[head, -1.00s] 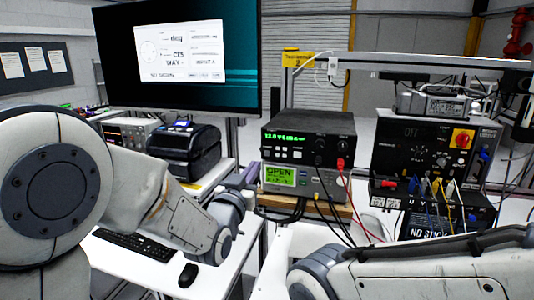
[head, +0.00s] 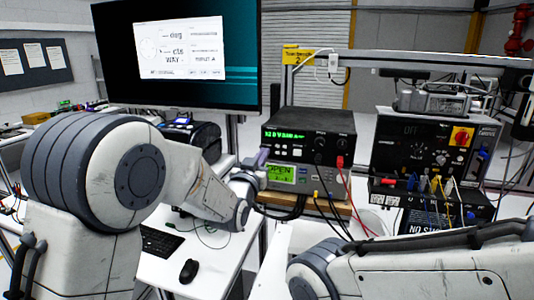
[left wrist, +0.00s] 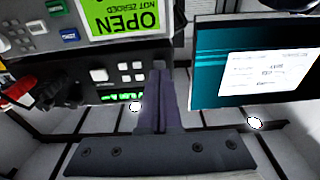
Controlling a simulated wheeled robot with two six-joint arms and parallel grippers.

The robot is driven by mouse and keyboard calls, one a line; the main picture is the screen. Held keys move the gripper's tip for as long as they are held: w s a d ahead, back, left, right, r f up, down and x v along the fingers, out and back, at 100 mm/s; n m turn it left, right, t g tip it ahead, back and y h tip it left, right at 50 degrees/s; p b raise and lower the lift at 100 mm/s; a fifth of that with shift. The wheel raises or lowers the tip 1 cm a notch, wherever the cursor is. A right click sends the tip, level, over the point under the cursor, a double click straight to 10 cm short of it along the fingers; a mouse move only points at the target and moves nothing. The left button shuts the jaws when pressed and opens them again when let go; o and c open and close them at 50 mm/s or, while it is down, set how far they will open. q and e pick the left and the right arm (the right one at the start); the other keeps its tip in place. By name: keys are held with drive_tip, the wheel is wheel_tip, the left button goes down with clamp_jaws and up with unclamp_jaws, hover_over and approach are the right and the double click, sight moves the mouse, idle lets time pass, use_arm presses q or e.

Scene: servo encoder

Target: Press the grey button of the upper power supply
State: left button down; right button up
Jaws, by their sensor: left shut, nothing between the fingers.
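The upper power supply (head: 308,133) is a black box with a green lit readout, stacked on a grey meter (head: 318,180) whose green screen reads OPEN. My left gripper (head: 263,157) has purple-grey fingers, shut and empty, at the left end of the supply's front. The left wrist view shows the panel upside down. There a larger pale grey square button (left wrist: 99,75) sits beside several small light buttons (left wrist: 131,71). The shut fingertips (left wrist: 159,72) are right of these buttons; contact with the panel cannot be told. My right gripper is out of view.
Red and black leads (head: 341,180) hang from the supply's right side. A large monitor (head: 178,55) stands left of it. A mouse (head: 189,270) and keyboard (head: 160,240) lie on the white table below. A black training unit (head: 430,150) stands right.

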use_arm(q)
drive_tip(key=shift+w+d, duration=0.1)
drive_tip(key=shift+w, duration=0.2)
idle(0.4)
drive_tip(key=shift+s+b, duration=0.1)
drive_tip(key=shift+b, duration=0.2)
drive_tip(key=shift+b+v, duration=0.5)
drive_tip(key=shift+v, duration=0.4)
drive_tip(key=shift+r, duration=0.1)
drive_tip(key=r+b+v, duration=0.1)
drive_tip(key=b+v, duration=0.2)
drive_tip(key=v, duration=0.4)
drive_tip(key=shift+s, duration=0.3)
drive_tip(key=shift+f, duration=0.1)
